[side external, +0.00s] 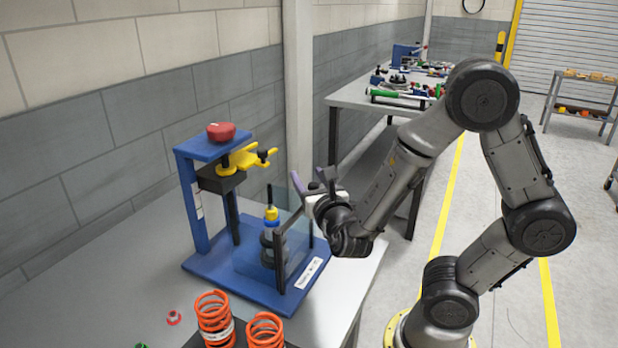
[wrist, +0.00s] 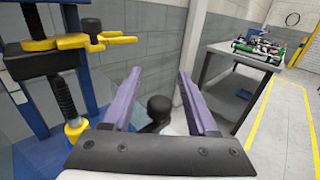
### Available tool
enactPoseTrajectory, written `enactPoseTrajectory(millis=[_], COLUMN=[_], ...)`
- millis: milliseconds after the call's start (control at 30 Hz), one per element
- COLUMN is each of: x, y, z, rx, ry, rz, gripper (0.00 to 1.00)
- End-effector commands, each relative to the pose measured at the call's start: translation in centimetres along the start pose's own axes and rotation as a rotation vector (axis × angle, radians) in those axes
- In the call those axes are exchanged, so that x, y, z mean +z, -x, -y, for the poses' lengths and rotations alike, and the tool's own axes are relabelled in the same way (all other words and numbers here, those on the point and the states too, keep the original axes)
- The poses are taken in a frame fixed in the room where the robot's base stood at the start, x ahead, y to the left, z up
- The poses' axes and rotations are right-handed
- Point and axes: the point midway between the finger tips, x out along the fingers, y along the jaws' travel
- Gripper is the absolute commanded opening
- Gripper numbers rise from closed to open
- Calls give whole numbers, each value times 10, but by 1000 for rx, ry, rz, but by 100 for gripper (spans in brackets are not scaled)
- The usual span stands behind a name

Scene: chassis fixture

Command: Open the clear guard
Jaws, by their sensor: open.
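The clear guard (side external: 299,243) is a see-through panel standing upright on the front right of the blue fixture's base (side external: 215,272) in the side view. It stands in front of a dark strut with a yellow collar (side external: 271,214). My gripper (side external: 311,183) is at the guard's upper right edge. In the wrist view my gripper (wrist: 160,71) has its two purple fingers apart. A round black knob (wrist: 160,104) shows between them, nearer their base. I cannot tell whether the fingers touch it. The guard's outline is hard to make out in the wrist view.
The fixture has a red button (side external: 221,131) on top and a yellow clamp (side external: 247,158). Orange springs (side external: 215,318) stand at the table's front. A wall is behind the fixture. A second bench (side external: 352,98) with tools is farther back.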

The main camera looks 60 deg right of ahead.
Motion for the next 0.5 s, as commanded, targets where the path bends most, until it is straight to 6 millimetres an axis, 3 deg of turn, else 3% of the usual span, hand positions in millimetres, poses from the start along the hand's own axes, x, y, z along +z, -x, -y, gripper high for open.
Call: enactPoseTrajectory(millis=[33, 333, 500], x=[0, 0, 0], y=[0, 0, 0], z=[0, 0, 0], rx=[0, 0, 0], ry=[0, 0, 0], rz=[0, 0, 0], gripper=[57, 3, 0])
